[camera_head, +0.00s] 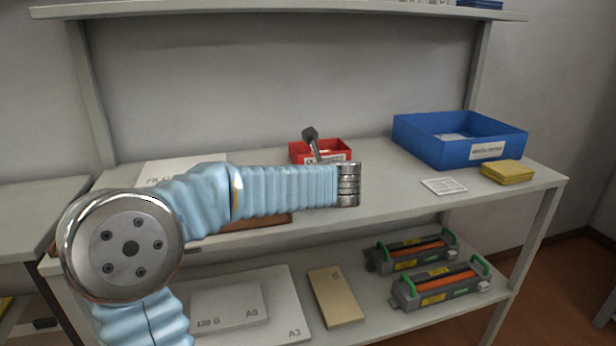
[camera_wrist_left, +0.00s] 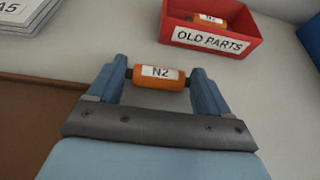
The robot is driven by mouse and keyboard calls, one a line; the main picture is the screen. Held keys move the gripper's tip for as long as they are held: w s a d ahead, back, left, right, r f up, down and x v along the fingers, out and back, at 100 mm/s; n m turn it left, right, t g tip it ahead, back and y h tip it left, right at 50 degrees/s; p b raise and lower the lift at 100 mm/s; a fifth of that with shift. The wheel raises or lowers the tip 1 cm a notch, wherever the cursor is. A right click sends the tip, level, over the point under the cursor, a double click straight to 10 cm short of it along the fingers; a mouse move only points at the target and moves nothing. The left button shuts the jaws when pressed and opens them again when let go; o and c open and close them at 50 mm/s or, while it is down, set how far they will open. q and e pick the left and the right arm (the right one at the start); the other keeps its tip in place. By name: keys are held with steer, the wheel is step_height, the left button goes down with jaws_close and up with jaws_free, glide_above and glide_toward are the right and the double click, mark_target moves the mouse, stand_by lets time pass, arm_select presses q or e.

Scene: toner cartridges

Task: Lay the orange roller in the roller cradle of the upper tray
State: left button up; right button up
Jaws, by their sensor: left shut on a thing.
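In the left wrist view my left gripper (camera_wrist_left: 159,78) is shut on an orange roller (camera_wrist_left: 143,83) with a white label reading N2. The fingers grip it at its dark end pins, and it lies crosswise between them. In the head view my left arm reaches in from the left above the upper shelf; its fingers and the held roller are hidden there. No roller cradle can be made out on the upper shelf. Two grey cartridges with orange rollers and green ends, a rear one (camera_head: 381,264) and a front one (camera_head: 409,302), lie on the lower shelf. My right gripper is not in view.
A red OLD PARTS bin (camera_wrist_left: 205,43) beyond the gripper holds another orange roller (camera_wrist_left: 210,22). A blue bin (camera_head: 431,148), a yellow stack (camera_head: 507,171) and a white card (camera_head: 444,186) are at right. A brown surface (camera_wrist_left: 35,125) lies left of the gripper.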

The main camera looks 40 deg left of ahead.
arm_select(q)
steer(key=o, duration=1)
steer(key=shift+f, duration=0.1)
steer(key=shift+c, duration=0.2)
